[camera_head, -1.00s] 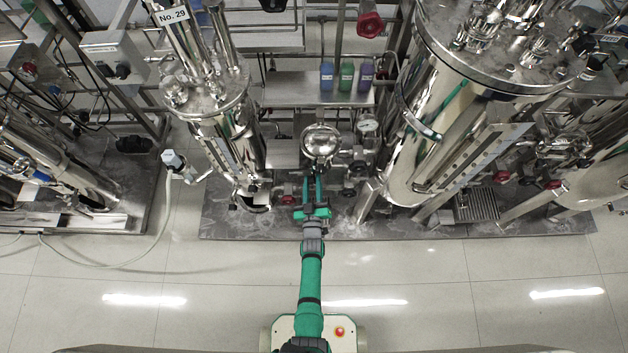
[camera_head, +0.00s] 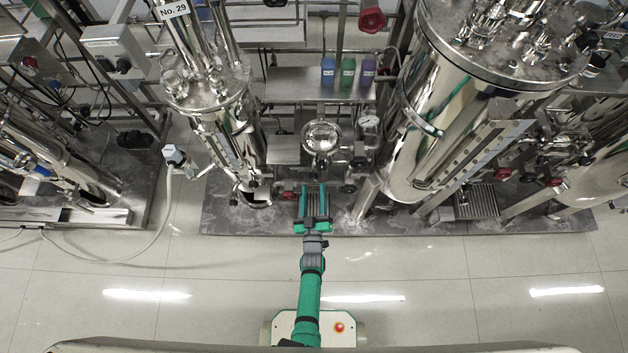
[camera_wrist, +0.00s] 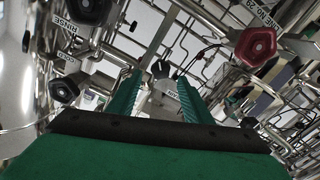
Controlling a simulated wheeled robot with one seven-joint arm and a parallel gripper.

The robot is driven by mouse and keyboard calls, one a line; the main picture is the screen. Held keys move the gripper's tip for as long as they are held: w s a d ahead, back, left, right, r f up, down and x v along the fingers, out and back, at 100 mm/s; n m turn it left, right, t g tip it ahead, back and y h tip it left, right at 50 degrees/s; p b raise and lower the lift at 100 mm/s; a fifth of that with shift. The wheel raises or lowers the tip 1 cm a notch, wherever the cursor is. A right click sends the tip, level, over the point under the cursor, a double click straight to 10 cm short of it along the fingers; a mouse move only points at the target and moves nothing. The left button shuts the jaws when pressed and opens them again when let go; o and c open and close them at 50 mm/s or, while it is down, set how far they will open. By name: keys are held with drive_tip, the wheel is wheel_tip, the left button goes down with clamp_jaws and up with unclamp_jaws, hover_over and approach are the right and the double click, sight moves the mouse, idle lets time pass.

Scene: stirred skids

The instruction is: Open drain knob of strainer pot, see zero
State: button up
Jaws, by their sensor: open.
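The strainer pot (camera_head: 321,136) is a shiny round steel vessel at the middle of the skid in the head view. My green gripper (camera_head: 314,188) is below it in the picture, its two fingers apart and empty, pointing toward the skid. In the wrist view my gripper (camera_wrist: 158,88) is open, with a small dark part (camera_wrist: 160,69) seen between the fingers beyond the tips. I cannot tell which knob is the pot's drain knob. A red knob (camera_head: 289,195) and a black knob (camera_head: 348,188) sit on either side of the fingers, not gripped.
A large steel tank (camera_head: 440,120) stands right and a smaller vessel (camera_head: 225,130) left. The wrist view shows a black knob by a RINSE label (camera_wrist: 90,10), another black knob (camera_wrist: 63,89) and a red knob (camera_wrist: 257,45). The tiled floor (camera_head: 420,285) in front is clear.

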sight(314, 180)
drive_tip(key=shift+s, duration=2.2)
drive_tip(key=w+m, duration=0.2)
drive_tip(key=w, duration=0.1)
drive_tip(key=w+m, duration=0.2)
drive_tip(key=w, duration=0.1)
drive_tip(key=w+m, duration=0.3)
drive_tip(key=shift+d+f, duration=0.1)
drive_tip(key=shift+f, duration=0.15)
